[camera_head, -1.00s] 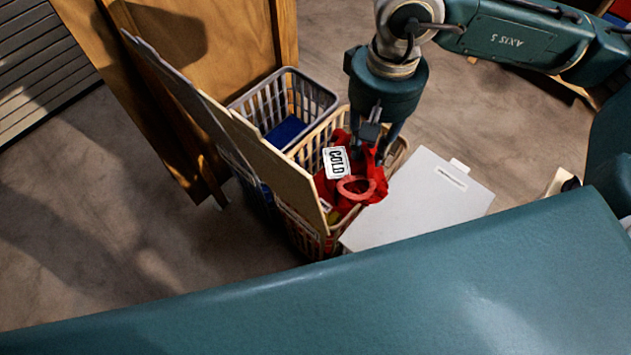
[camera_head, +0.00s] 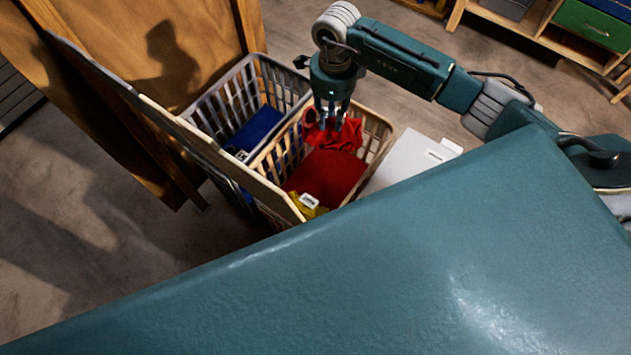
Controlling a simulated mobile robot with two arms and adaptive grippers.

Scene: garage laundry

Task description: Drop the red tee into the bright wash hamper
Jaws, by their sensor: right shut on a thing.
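My right gripper (camera_head: 331,117) points down over the beige slatted hamper (camera_head: 377,128) and is shut on the red tee (camera_head: 337,136). The held part of the tee is bunched at the fingers near the far rim. More red cloth (camera_head: 325,176) lies below it inside the hamper; I cannot tell whether it is all one piece. A yellow cloth (camera_head: 317,211) with a small white tag shows at the hamper's near corner. My left gripper is not in view.
A grey slatted hamper (camera_head: 216,101) with blue cloth (camera_head: 256,128) stands left of the beige one. Raised lids (camera_head: 190,135) stand along the left side. A white flat panel (camera_head: 405,160) lies to the right. Wooden shelving (camera_head: 540,40) stands at the back right.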

